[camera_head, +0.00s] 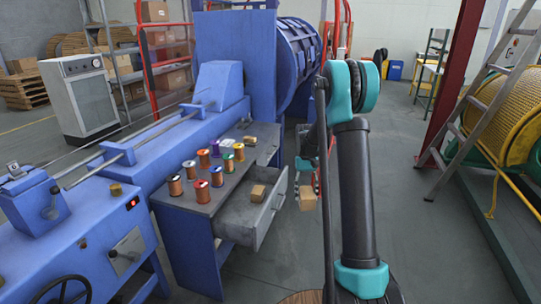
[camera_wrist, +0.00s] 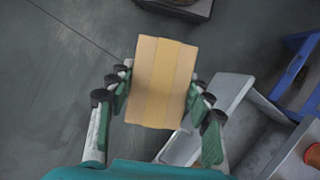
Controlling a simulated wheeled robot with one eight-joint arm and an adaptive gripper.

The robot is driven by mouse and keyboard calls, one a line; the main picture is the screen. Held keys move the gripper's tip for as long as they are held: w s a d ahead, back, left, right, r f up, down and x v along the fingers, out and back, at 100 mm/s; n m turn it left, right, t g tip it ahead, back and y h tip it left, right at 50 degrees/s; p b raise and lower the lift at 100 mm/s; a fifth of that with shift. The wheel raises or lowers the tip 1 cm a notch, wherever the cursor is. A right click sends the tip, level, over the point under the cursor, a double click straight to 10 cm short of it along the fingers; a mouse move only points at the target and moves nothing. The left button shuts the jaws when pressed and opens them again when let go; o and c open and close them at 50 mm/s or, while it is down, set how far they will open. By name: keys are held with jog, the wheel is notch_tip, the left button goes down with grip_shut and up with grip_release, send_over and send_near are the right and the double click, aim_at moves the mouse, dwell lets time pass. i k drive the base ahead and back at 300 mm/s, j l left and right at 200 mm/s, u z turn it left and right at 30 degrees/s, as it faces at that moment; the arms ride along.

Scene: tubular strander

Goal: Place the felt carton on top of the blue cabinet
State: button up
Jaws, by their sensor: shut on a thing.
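A small brown carton (camera_head: 307,199) hangs in my gripper (camera_head: 306,189), beside the open drawer and above the floor. In the wrist view the carton (camera_wrist: 162,82) sits between the fingers of my gripper (camera_wrist: 160,92), which are shut on it from both sides. The blue cabinet (camera_head: 191,246) has a grey top (camera_head: 204,208) and stands left of my gripper. Any label telling which carton is the felt one is too small to read.
Several coloured wire spools (camera_head: 203,191) and another small carton (camera_head: 249,140) stand on the cabinet top. The pulled-out drawer (camera_head: 252,221) holds a further carton (camera_head: 258,193). A blue machine (camera_head: 140,172) lies left.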

aim_at(260, 131)
jog(key=i+l+u, duration=0.15)
jog(key=u, duration=0.2)
jog(key=i+l+u, duration=0.5)
jog(key=i+l, duration=0.2)
jog(key=l, duration=0.2)
jog(key=i+l, duration=0.15)
jog(key=l, duration=0.2)
jog(key=i+l+u, duration=0.25)
jog(key=l, duration=0.4)
jog(key=i+l, duration=0.2)
jog(key=l, duration=0.2)
jog(key=i+l, duration=0.2)
jog(key=l, duration=0.2)
jog(key=i+l, duration=0.2)
jog(key=l, duration=0.15)
jog(key=i+l, duration=0.2)
jog(key=l, duration=0.2)
jog(key=i+l, duration=0.2)
jog(key=l, duration=0.2)
jog(key=u, duration=0.05)
